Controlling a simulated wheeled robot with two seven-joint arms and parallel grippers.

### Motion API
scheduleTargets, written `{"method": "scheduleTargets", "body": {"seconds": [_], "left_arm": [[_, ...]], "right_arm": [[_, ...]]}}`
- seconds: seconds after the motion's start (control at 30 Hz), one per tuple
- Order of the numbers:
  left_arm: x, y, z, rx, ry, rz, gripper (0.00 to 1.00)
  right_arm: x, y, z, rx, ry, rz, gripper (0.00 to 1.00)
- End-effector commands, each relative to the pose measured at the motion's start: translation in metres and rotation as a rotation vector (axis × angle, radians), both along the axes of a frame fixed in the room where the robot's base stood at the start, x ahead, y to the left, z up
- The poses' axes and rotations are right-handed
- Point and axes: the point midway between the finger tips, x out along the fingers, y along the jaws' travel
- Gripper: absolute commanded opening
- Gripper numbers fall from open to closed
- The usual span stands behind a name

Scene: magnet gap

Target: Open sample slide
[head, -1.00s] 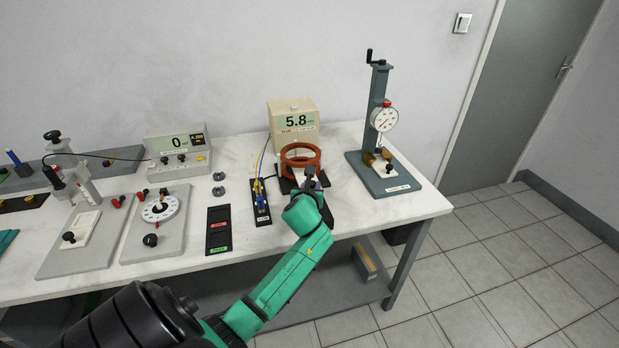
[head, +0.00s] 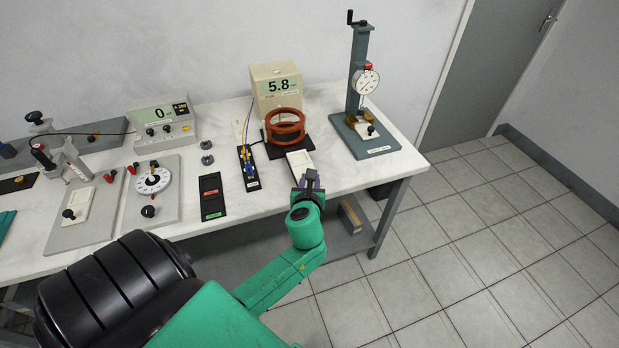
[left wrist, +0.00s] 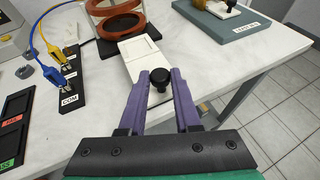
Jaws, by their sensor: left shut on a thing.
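The white sample slide (head: 300,164) sticks out of the front of the orange coil unit (head: 285,125), toward the table's front edge. It also shows in the left wrist view (left wrist: 138,55), lying flat with a pale square recess. My left gripper (head: 308,180) is at the slide's front end. In the left wrist view its purple fingers (left wrist: 167,80) are shut on the slide's round black knob (left wrist: 159,76). In the head view the gripper hides the knob. My right gripper is not in view.
The wired terminal strip (head: 248,167) stands just left of the slide. A dial gauge stand (head: 366,135) stands to the right. A display box reading 5.8 (head: 277,86) is behind the coil.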

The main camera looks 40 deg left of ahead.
Motion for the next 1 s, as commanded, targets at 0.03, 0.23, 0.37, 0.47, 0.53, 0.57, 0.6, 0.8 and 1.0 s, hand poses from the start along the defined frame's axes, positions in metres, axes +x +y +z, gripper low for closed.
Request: {"method": "scheduleTargets", "body": {"seconds": [0.03,0.23,0.37,0.47,0.53,0.57,0.6,0.8,1.0], "left_arm": [[0.000,0.001,0.000,0.002,0.000,0.001,0.39],[0.000,0.001,0.000,0.001,0.001,0.001,0.62],[0.000,0.001,0.000,0.001,0.001,0.001,0.62],[-0.002,-0.001,0.001,0.001,0.000,0.000,0.62],[-0.008,-0.005,0.004,0.002,0.001,-0.001,0.62],[-0.012,-0.007,0.005,0.001,0.002,-0.001,0.62],[-0.018,-0.011,0.008,0.000,0.002,-0.002,0.62],[-0.063,-0.040,0.028,-0.002,0.004,-0.001,0.62],[-0.101,-0.064,0.048,-0.001,0.002,0.000,0.62]], "right_arm": [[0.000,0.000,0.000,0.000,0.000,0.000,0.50],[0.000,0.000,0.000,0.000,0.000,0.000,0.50],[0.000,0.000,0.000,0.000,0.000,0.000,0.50],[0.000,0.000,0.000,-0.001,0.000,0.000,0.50],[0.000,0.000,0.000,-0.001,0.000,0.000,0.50],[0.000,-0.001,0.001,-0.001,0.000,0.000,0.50],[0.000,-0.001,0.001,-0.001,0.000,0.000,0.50],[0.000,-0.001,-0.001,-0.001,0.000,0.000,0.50],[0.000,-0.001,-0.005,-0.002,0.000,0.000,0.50]]}}
